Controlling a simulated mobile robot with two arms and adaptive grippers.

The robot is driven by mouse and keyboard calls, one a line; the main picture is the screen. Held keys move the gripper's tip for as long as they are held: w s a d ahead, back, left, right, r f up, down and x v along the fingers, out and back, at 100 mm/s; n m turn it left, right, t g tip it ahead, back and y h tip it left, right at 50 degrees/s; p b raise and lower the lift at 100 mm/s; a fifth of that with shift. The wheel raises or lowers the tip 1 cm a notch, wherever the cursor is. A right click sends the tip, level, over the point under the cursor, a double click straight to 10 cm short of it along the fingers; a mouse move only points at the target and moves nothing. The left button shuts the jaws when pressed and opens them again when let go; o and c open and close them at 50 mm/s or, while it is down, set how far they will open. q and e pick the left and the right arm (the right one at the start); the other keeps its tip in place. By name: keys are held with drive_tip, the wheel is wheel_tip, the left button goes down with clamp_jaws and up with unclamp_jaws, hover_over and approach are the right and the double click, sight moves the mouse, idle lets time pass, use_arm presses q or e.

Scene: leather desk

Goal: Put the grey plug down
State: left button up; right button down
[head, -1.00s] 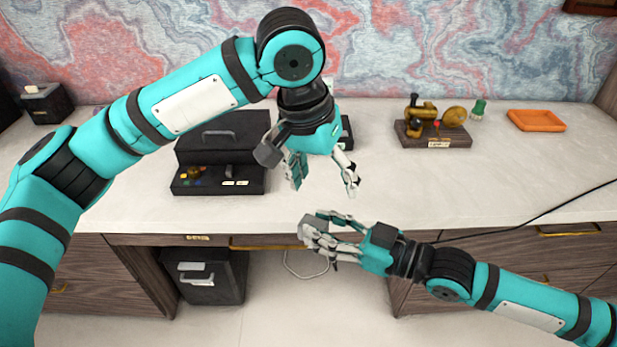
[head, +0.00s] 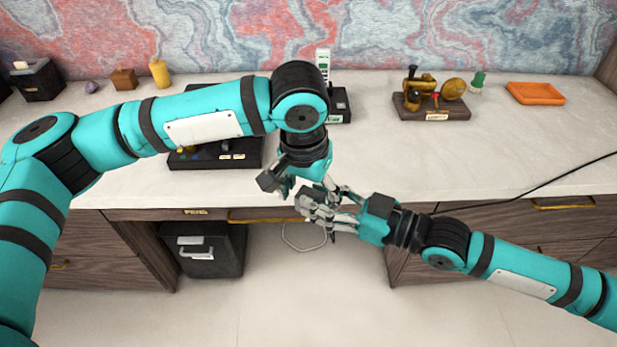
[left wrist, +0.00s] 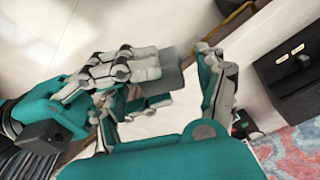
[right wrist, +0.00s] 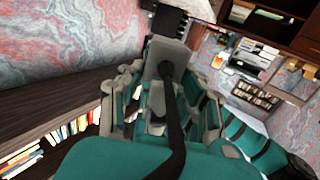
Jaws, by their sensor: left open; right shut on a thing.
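The grey plug (right wrist: 166,54) is held in my right gripper (head: 318,210), in front of the desk's front edge. A black cord (right wrist: 173,125) runs from the plug toward the camera in the right wrist view. The plug (left wrist: 172,74) also shows as a grey block at the right fingertips in the left wrist view. My left gripper (head: 309,190) is open, close above the right one in the head view. In the left wrist view its fingers (left wrist: 160,95) spread to either side of the plug and right fingers. Whether they touch is unclear.
A brass device on a wooden base (head: 432,103), a green-topped item (head: 478,82) and an orange tray (head: 536,93) stand back right. A black box (head: 215,156) is partly behind my left arm. The right-hand desktop (head: 500,150) is mostly clear; a black cable (head: 545,190) crosses it.

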use_arm(q)
drive_tip(key=shift+f, duration=0.35)
drive_tip(key=c, duration=1.2)
drive_tip(key=shift+c, duration=0.4)
use_arm(e)
drive_tip(key=c, duration=0.8)
unclamp_jaws()
